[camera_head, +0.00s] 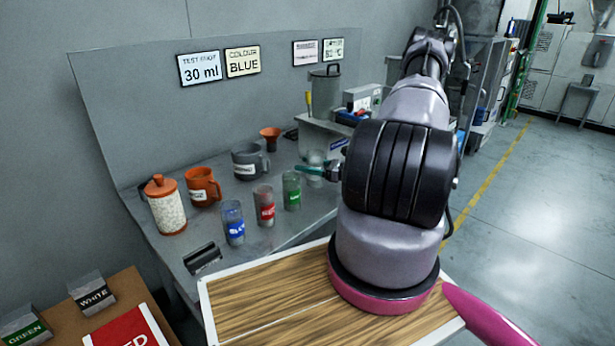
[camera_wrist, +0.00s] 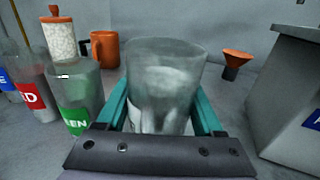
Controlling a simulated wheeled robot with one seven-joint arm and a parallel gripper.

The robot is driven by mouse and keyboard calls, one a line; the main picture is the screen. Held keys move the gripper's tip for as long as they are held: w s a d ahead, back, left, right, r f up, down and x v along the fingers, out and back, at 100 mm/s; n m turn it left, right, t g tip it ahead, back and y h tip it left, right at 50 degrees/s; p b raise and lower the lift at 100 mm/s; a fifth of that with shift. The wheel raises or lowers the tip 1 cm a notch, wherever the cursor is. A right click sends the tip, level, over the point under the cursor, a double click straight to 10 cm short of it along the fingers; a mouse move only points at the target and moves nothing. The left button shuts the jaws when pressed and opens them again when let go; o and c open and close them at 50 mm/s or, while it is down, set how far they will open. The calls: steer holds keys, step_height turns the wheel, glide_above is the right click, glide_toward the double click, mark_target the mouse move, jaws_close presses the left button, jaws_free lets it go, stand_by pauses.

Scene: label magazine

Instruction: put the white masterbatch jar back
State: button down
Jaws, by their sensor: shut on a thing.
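The white masterbatch jar (camera_wrist: 165,80) is a clear, upright cup with whitish contents and part of a white label low on its left side. My gripper (camera_wrist: 160,118) has its teal fingers on both sides of the jar, shut on it. In the head view the jar (camera_head: 316,158) shows behind the gripper (camera_head: 312,172), to the right of the green jar (camera_head: 291,192). The red jar (camera_head: 265,210) and blue jar (camera_head: 233,228) continue the row to the left. I cannot tell whether the held jar touches the bench.
Behind the row are a grey jug (camera_head: 246,164), an orange jug (camera_head: 201,190), an orange-lidded canister (camera_head: 168,212) and an orange funnel (camera_head: 270,134). A grey machine (camera_wrist: 292,95) stands close on the right in the wrist view. A dark block (camera_head: 202,258) lies near the bench's front edge.

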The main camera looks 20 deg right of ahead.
steer(key=shift+f, duration=1.85)
steer(key=shift+f, duration=0.1)
jaws_free()
steer(key=shift+f, duration=0.1)
